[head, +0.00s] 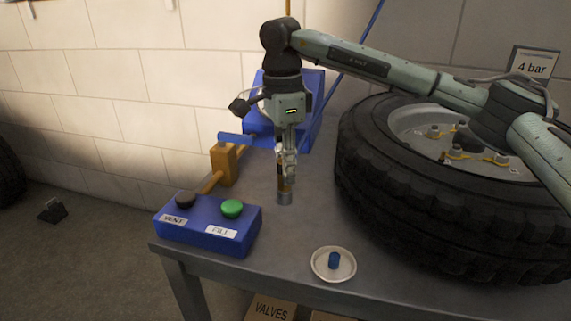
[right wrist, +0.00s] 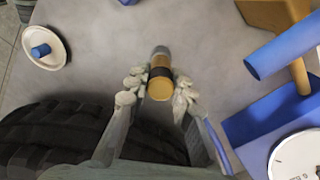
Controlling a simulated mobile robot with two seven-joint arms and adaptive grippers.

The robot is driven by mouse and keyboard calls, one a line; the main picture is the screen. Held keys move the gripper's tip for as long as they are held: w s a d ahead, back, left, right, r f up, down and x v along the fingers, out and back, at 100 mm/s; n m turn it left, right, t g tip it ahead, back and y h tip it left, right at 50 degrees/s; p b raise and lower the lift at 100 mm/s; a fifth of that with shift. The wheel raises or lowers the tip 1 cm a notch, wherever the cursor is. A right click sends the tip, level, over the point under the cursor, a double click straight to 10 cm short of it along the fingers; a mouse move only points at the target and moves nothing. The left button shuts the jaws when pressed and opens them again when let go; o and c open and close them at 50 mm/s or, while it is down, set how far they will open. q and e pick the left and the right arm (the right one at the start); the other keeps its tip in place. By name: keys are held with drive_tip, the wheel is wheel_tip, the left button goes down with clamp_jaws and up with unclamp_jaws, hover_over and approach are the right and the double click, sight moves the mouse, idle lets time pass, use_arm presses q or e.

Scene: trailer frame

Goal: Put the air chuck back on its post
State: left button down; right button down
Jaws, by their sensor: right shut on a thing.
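The air chuck (head: 285,196), a small cylinder with a brass-coloured body, a dark band and a grey end, is in my right gripper (head: 287,168). In the right wrist view, the two fingers (right wrist: 158,82) are closed on either side of the chuck (right wrist: 160,89). It hangs upright, grey end down, over the bench; the gap beneath is hard to judge. My left gripper is not in view.
A blue box (head: 205,236) with VENT and FILL buttons sits at the bench's front left. A large tyre (head: 380,205) fills the right. Bare bench (head: 275,240) lies between.

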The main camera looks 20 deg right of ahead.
drive_tip(key=c, duration=0.8)
unclamp_jaws()
drive_tip(key=shift+o, duration=0.2)
drive_tip(key=shift+r+p, duration=2.7)
drive_tip(key=shift+r, duration=1.4)
drive_tip(key=shift+f, duration=0.1)
